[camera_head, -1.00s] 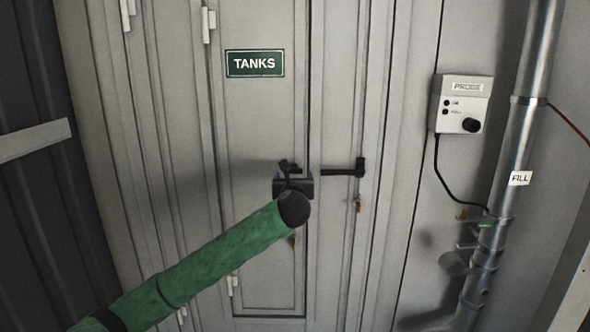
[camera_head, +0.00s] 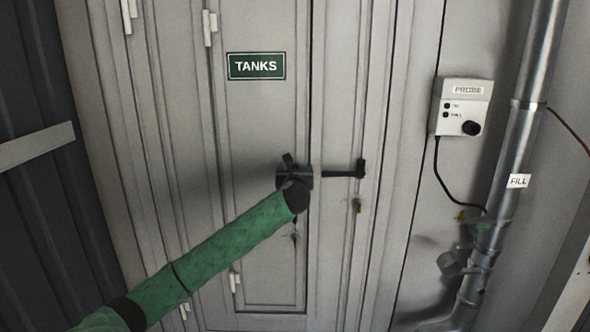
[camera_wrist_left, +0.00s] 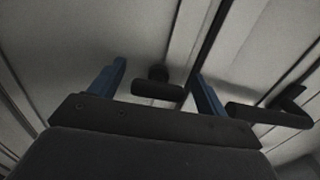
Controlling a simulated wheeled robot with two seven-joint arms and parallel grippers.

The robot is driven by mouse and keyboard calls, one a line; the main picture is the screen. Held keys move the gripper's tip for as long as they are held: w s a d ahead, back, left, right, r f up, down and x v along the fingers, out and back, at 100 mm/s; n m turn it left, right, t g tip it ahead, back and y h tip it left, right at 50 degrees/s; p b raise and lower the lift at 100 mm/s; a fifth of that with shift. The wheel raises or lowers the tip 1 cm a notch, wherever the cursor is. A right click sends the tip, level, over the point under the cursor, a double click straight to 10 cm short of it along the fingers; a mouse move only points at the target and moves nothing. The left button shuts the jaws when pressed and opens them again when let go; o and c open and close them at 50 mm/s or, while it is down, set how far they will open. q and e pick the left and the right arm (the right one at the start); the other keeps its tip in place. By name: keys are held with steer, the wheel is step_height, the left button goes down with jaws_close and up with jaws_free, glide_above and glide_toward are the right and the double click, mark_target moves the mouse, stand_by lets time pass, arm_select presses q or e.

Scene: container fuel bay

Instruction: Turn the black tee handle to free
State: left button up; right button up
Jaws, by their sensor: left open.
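The black tee handle (camera_wrist_left: 157,89) shows in the left wrist view as a short crossbar on a stem, standing out from the grey door. My left gripper (camera_wrist_left: 159,70) is open, with one blue finger on each side of the handle. Gaps show between the handle and both fingers, so it is not clasped. In the head view my left gripper (camera_head: 294,176) is at the door's right edge and hides most of the tee handle. My right gripper is in no view.
A black lever handle (camera_head: 342,173) sticks out on the neighbouring door panel, close to the right of my gripper. A TANKS sign (camera_head: 256,65) is above. A PROBE box (camera_head: 461,105) and a FILL pipe (camera_head: 519,140) stand right.

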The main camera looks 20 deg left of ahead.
arm_select(q)
steer(key=c, duration=1)
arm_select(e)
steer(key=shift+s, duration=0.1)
